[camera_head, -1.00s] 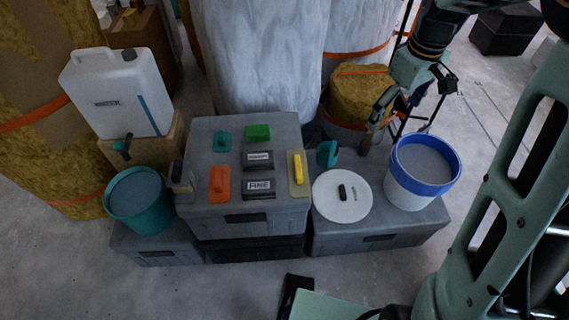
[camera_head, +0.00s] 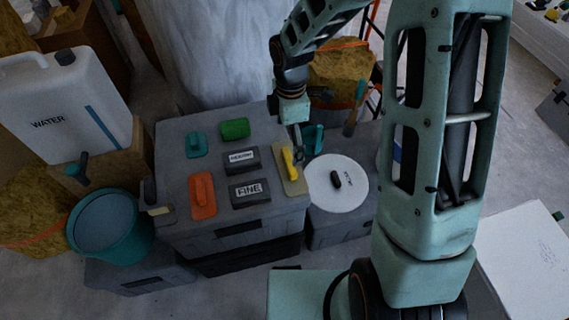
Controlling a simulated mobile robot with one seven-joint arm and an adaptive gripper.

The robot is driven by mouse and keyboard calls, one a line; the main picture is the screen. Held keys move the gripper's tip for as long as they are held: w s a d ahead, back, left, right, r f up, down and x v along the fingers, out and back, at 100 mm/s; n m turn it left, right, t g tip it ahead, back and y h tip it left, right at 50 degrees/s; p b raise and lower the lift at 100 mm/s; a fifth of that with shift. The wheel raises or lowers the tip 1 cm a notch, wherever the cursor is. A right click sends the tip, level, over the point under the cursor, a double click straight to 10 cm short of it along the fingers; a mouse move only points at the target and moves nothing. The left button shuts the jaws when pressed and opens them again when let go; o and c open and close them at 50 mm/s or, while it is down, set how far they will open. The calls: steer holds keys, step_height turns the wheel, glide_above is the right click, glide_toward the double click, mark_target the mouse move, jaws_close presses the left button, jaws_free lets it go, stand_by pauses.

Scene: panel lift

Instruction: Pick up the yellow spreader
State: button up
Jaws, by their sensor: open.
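The yellow spreader (camera_head: 289,165) lies on the right side of the grey case top (camera_head: 222,206). Its raised yellow handle stands on a flat beige base. My gripper (camera_head: 297,152) is just above the spreader's far end, pointing down. Its fingers are open and small in the picture; whether they touch the handle I cannot tell. The gripper hides part of the spreader's far end.
On the case are an orange tool (camera_head: 203,195), a teal tool (camera_head: 197,145), a green block (camera_head: 235,129) and two dark labelled blocks. A white lid (camera_head: 352,190) and teal tool (camera_head: 314,139) are to the right. A teal bucket (camera_head: 109,229) and water canister (camera_head: 60,112) stand left.

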mark_target(289, 160)
step_height(289, 160, down, 10)
steer(key=b, duration=0.2)
steer(key=shift+b, duration=0.4)
steer(key=shift+r, duration=0.1)
steer(key=shift+c, duration=0.5)
steer(key=c, duration=1.2)
